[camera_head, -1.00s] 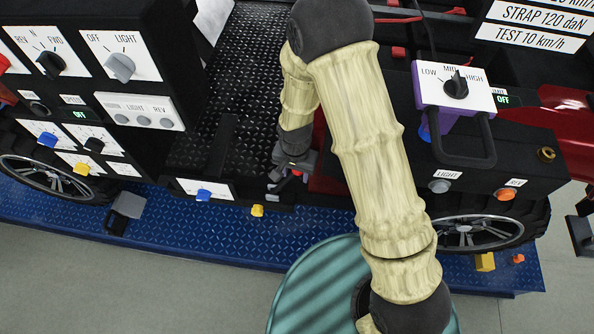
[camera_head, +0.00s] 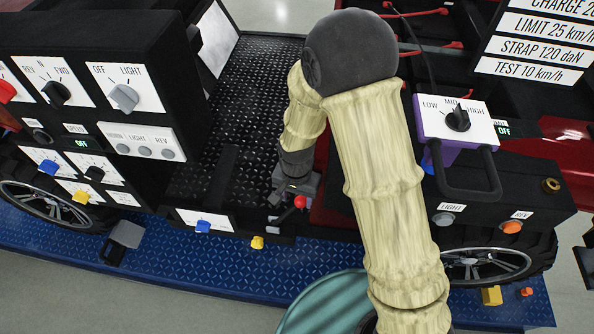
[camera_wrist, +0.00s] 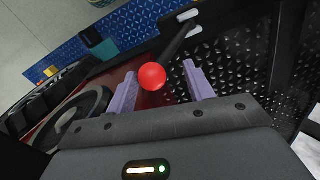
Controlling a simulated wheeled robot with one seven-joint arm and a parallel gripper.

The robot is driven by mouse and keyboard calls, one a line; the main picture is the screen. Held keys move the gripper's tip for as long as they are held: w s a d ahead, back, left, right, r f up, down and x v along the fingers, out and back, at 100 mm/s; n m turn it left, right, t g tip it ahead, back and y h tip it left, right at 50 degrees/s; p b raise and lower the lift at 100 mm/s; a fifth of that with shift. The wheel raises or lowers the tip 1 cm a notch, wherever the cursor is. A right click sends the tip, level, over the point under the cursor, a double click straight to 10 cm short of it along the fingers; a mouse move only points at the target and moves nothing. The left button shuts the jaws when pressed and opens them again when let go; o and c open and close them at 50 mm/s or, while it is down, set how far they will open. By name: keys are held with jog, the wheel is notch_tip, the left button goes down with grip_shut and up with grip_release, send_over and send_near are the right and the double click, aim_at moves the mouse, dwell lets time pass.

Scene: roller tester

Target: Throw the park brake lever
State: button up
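A lever with a red ball knob (camera_head: 299,202) stands at the near edge of the black tread-plate deck, and its label is not readable. In the wrist view the red knob (camera_wrist: 152,76) shows between the two purple fingers, with its dark shaft running up and to the right. My gripper (camera_wrist: 159,72) is open, and I see a gap between the knob and each finger. Contact and exact depth cannot be told. In the head view my gripper (camera_head: 284,200) is small and dark beside the knob, partly lost against the black deck.
A purple-sided LOW-MID-HIGH box (camera_head: 455,118) stands right. Blue tread plate (camera_head: 180,270) runs along the edge.

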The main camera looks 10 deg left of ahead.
notch_tip(320, 180, up, 13)
jog(key=b, duration=0.2)
jog(key=shift+d, duration=0.2)
dwell(0.7)
